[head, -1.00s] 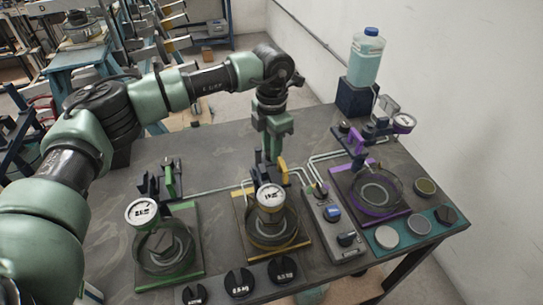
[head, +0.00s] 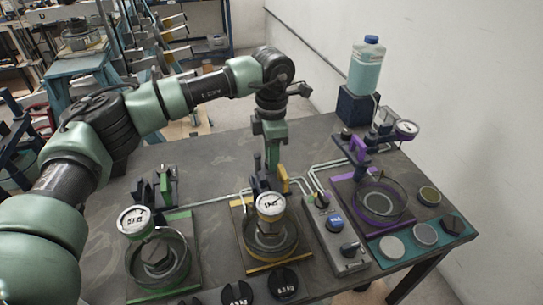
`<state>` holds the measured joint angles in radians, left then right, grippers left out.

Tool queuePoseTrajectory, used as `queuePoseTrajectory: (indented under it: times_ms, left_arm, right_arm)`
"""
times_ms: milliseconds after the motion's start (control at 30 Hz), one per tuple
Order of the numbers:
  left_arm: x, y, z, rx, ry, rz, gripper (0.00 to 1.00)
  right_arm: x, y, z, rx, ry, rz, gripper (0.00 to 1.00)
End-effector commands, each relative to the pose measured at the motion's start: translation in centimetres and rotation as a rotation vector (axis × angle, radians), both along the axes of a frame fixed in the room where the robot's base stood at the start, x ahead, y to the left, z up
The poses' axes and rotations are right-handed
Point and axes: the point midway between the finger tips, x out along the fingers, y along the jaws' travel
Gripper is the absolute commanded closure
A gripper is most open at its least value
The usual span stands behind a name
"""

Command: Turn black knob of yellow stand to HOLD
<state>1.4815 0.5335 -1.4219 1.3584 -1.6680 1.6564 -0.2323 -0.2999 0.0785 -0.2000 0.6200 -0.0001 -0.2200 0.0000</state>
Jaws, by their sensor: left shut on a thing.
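The yellow stand (head: 238,238) is in the middle of the table in the head view, with a white round dial (head: 270,205) at its front and a clear round dish below. My left gripper (head: 270,172) points straight down at the back of this stand, behind the dial. It is shut at the place of the black knob, beside the upright yellow part (head: 283,178). The gripper and the dial hide most of the knob, and I cannot read its setting or any HOLD mark. My right gripper is not in view.
A green stand (head: 180,214) is on the left and a purple stand (head: 345,190) on the right. A grey control box (head: 335,238) with knobs stands between yellow and purple. Black weights (head: 283,283) lie in front. A bottle (head: 366,68) stands at the back right. The table's back left is clear.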

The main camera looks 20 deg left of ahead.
Motion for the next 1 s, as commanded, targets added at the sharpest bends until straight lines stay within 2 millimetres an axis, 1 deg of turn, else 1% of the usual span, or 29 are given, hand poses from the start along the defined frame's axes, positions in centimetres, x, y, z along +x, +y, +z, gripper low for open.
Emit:
queuePoseTrajectory:
  times_ms: [67,100,167,200,533,667,767,867,1000]
  left_arm:
    - [0.2,-0.1,0.2,-0.004,-0.007,0.001,1.0]
    - [0.2,-0.1,0.2,-0.004,-0.007,0.001,0.71]
    - [0.1,-0.1,0.2,-0.003,-0.006,0.001,0.55]
    - [0.1,-0.1,0.2,-0.004,-0.006,0.001,0.52]
    - [0.0,-0.1,0.0,-0.002,-0.001,0.001,0.52]
    - [0.0,0.0,0.2,0.0,0.001,0.025,0.52]
    - [0.0,0.0,0.4,0.0,0.002,0.09,0.52]
    - [0.0,0.0,0.6,-0.001,0.002,0.203,0.52]
    - [0.0,0.1,0.9,0.001,0.003,0.405,0.52]
  right_arm:
    - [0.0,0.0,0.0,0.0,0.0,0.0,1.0]
    - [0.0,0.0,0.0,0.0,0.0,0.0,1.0]
    - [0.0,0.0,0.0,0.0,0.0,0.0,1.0]
    - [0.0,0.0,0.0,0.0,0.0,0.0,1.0]
    - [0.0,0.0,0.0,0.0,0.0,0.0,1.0]
    - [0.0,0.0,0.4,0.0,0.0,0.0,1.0]
    - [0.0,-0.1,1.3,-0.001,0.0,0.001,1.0]
    - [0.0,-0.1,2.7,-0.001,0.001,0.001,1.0]
    - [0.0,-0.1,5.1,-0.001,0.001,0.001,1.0]
